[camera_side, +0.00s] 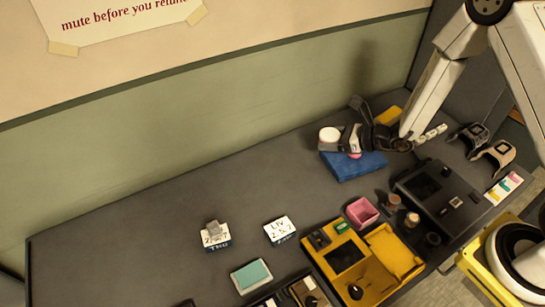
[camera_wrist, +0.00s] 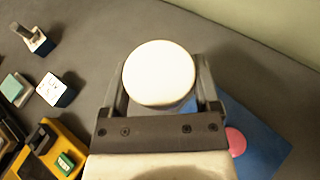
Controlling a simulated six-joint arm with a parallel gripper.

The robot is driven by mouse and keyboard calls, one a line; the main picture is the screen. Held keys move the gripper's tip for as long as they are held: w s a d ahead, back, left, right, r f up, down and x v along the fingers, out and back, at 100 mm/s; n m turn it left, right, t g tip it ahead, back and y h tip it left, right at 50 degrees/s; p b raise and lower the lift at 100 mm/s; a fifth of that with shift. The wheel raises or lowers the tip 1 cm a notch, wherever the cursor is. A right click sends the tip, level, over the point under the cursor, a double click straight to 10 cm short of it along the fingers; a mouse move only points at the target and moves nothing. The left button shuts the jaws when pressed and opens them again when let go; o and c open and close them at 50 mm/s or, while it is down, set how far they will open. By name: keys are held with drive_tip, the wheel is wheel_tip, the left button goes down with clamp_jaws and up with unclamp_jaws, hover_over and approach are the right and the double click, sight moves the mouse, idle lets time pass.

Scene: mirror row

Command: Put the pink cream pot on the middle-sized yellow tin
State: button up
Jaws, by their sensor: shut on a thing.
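My gripper (camera_wrist: 160,95) is shut on a round pot with a white top (camera_wrist: 159,73). In the side view the white top (camera_side: 329,134) shows at the left end of my gripper, above the back of the table. The pot's side is mostly hidden, so I cannot tell whether it is pink. A small round pink thing (camera_wrist: 236,141) shows at the blue mat or box, right of my gripper; it also shows in the side view (camera_side: 355,156). A yellow thing (camera_side: 389,115) lies behind my gripper, partly hidden. I cannot pick out a middle-sized yellow tin for sure.
The blue mat or box (camera_side: 352,170) lies below my gripper. A yellow case (camera_side: 395,252), a pink open box (camera_side: 362,211) and a dark device (camera_side: 440,194) stand toward the front right.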

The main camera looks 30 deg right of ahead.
drive_tip(key=s+d+r+m+t+h, duration=0.1)
drive_tip(key=d+m+h, duration=0.3)
drive_tip(key=d, duration=1)
drive_tip(key=s+d+r+m+t+h, duration=0.1)
drive_tip(key=s+d+r+m+h, duration=0.2)
drive_tip(key=d, duration=1.2)
drive_tip(key=shift+s+r+m+t+h, duration=0.35)
drive_tip(key=shift+s+m+h, duration=0.25)
drive_tip(key=shift+h, duration=0.4)
drive_tip(key=shift+w, duration=0.15)
hover_over(391, 115)
drive_tip(key=s, duration=0.1)
drive_tip(key=f, duration=0.8)
drive_tip(key=shift+s+a, duration=0.1)
drive_tip(key=shift+a, duration=0.25)
drive_tip(key=shift+w+d+f, duration=0.3)
drive_tip(key=shift+w+f, duration=0.2)
drive_tip(key=shift+f, duration=0.1)
drive_tip(key=shift+f, duration=0.1)
